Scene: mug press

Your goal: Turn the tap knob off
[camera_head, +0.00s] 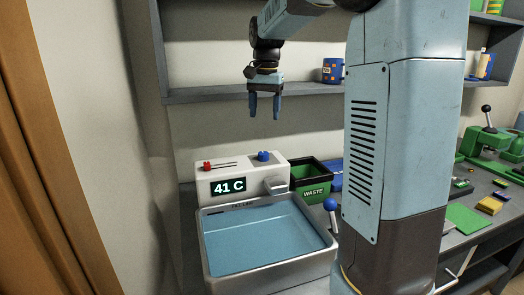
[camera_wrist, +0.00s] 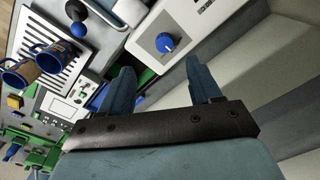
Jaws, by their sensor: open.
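The white tap unit (camera_head: 242,173) stands behind the basin and shows "41 C" on its display (camera_head: 228,187). The blue tap knob (camera_head: 263,156) sits on top of the unit at the right. A red control (camera_head: 207,165) sits on top at the left. In the wrist view the blue knob (camera_wrist: 164,42) has a white pointer line and lies beyond the fingertips, between them in the picture. My gripper (camera_head: 265,108) is open and empty, pointing down, well above the knob and not touching it. It also shows in the wrist view (camera_wrist: 160,68).
The basin (camera_head: 325,258) holds water below the spout (camera_head: 275,186). The green waste bin (camera_head: 310,184) is right of the tap unit, near a blue-balled lever (camera_head: 331,204). A grey shelf (camera_head: 210,95) with a blue mug (camera_head: 333,71) runs behind my gripper.

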